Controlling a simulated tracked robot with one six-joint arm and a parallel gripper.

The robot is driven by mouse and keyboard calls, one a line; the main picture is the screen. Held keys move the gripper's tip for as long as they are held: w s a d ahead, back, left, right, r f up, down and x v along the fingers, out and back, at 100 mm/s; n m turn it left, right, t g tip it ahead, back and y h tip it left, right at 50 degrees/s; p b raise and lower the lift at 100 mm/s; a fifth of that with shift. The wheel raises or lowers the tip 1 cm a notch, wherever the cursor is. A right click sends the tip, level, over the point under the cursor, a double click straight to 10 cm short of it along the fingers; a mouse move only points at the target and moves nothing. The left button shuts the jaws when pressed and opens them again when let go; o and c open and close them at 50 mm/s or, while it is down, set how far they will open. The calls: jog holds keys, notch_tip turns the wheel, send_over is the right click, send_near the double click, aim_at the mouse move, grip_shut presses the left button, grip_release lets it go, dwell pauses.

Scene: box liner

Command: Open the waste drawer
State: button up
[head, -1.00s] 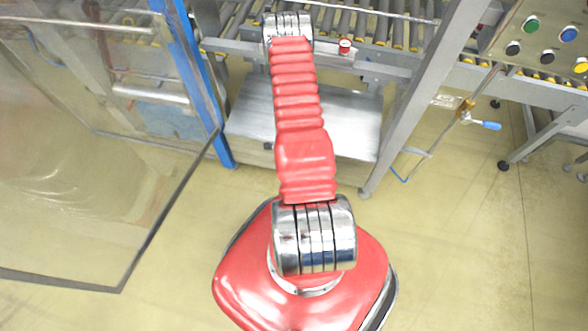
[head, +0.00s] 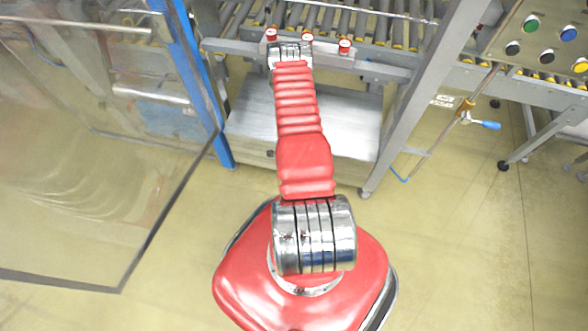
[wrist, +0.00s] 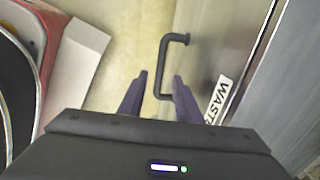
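The waste drawer (wrist: 216,55) shows in the wrist view as a grey metal front with a white label (wrist: 218,99) whose visible letters read "WAST". Its dark bent bar handle (wrist: 164,66) stands out from the front. My gripper (wrist: 160,82) is open, with its two fingers apart. The near end of the handle shows between the fingertips in the picture; I cannot tell whether they touch it. In the head view the metal cabinet top (head: 250,115) shows below the conveyor, and my arm hides part of it. The gripper itself is hidden there.
A roller conveyor (head: 370,25) with red buttons (head: 344,46) on its rail runs above. A transparent door (head: 80,180) with a dark frame stands open at left. A leg with a blue-handled valve (head: 486,125) is at right. Floor around the base is clear.

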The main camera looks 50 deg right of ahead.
jog(key=shift+w+d+f, duration=0.1)
jog(key=shift+d+f, duration=0.05)
jog(key=shift+f, duration=0.75)
jog(key=shift+w+d+f, duration=0.1)
jog(key=shift+d+f, duration=0.1)
jog(key=shift+f, duration=0.7)
jog(key=shift+d+f, duration=0.15)
jog(key=shift+f, duration=0.75)
jog(key=shift+c, duration=0.2)
grip_shut()
